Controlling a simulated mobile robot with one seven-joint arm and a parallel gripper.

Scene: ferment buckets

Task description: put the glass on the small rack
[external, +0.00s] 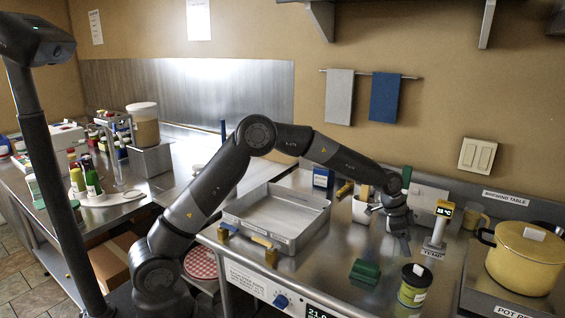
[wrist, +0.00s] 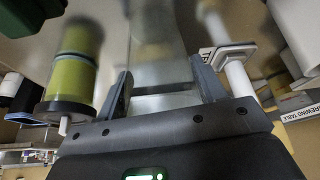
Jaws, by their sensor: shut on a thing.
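My gripper (external: 399,232) points down over the steel brewing table, between a white cup and the temperature meter. In the wrist view its two fingers (wrist: 162,90) are apart, one on each side of a clear, see-through glass (wrist: 158,45), and are shut on it. The glass is blurred and its far end is hard to make out. In the external view I cannot separate the glass from the gripper and the shiny table. I cannot clearly identify the small rack in either view.
A black-lidded green jar (external: 413,287), a green block (external: 365,272) and the temperature meter (external: 437,228) stand near my gripper. The white cup (external: 362,208) is behind it. A steel tray (external: 277,217) lies left; a yellow pot (external: 520,258) stands right.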

